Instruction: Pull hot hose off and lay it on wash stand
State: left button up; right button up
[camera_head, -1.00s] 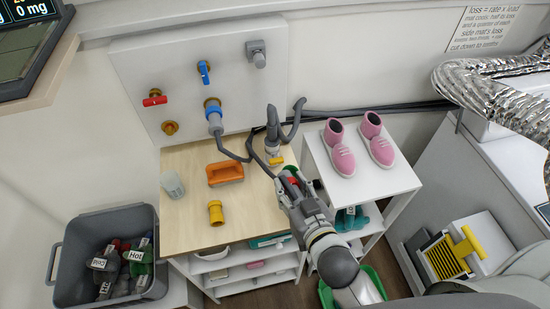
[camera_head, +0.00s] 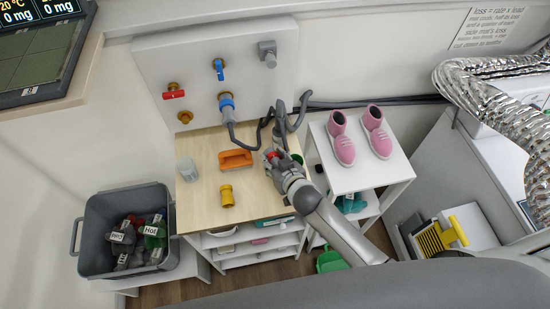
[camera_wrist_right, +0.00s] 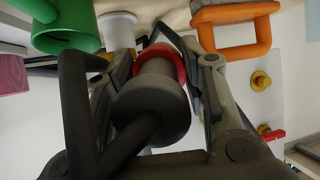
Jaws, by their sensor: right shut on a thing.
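My right gripper (camera_head: 276,160) is over the right part of the wooden-topped wash stand (camera_head: 205,150). It is shut on the red-collared end of a dark grey hose, the hot hose (camera_wrist_right: 160,62), which sits between the fingers in the right wrist view (camera_wrist_right: 155,75). In the head view the gripper mostly hides this end. I cannot tell whether it touches the stand top. The brass outlet (camera_head: 185,117) below the red tap (camera_head: 174,91) is bare. A blue-collared hose (camera_head: 227,105) is on the other outlet. My left gripper is not in view.
On the stand are an orange-handled item (camera_head: 235,159), a yellow fitting (camera_head: 227,196) and a clear cup (camera_head: 187,168). A green cylinder (camera_wrist_right: 65,28) is close to the gripper. Pink shoes (camera_head: 343,145) stand on the white shelf at right. A grey bin (camera_head: 95,262) is at left.

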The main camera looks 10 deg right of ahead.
aim_at(275, 166)
notch_tip(275, 166, down, 4)
jog(key=b, duration=0.2)
jog(key=shift+r+b, duration=0.25)
jog(key=shift+b, duration=0.1)
jog(key=shift+f+b, duration=0.7)
jog(key=o, duration=1.3)
jog(key=shift+c, duration=0.2)
jog(key=v, duration=1.2)
jog(key=shift+d, duration=0.1)
